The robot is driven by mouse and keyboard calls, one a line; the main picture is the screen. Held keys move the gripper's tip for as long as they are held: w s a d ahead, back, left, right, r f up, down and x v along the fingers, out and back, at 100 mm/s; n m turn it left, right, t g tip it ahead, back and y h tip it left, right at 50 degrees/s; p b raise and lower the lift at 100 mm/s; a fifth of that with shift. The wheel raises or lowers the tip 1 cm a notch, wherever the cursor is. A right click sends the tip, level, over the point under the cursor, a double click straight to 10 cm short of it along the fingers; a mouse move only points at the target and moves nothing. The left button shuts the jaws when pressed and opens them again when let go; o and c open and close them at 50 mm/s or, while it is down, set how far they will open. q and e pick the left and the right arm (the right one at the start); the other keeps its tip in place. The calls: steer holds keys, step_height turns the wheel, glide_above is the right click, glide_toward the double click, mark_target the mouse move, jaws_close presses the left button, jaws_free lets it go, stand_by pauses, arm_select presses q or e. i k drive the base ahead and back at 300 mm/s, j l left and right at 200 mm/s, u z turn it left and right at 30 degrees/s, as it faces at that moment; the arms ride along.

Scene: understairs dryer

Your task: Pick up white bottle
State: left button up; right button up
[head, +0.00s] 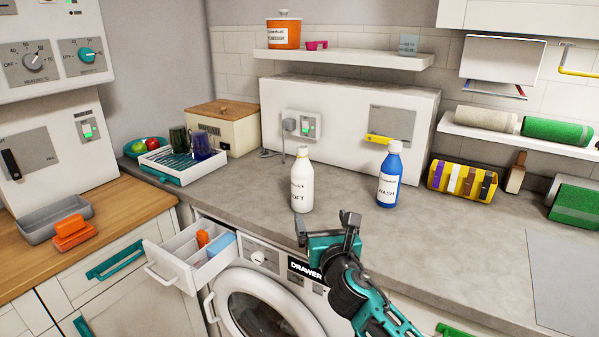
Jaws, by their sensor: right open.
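The white bottle (302,182) stands upright on the grey worktop above the washing machine, with its label facing me. My right gripper (325,222) is open and empty, in front of the bottle and a little to its right in the picture. Its two fingers point up and away from me, apart from the bottle as far as I can see. No part of the bottle is clearly hidden. My left gripper is not in view.
A blue bottle (390,175) stands to the right of the white one. A dish tray (180,178) with cups is at the left. The washing machine's detergent drawer (190,262) is pulled open. The worktop around the white bottle is clear.

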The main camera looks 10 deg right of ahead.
mark_target(302, 171)
steer(key=i+l, duration=0.2)
steer(key=i, duration=0.25)
steer(key=i+l, duration=0.25)
steer(key=i, duration=0.15)
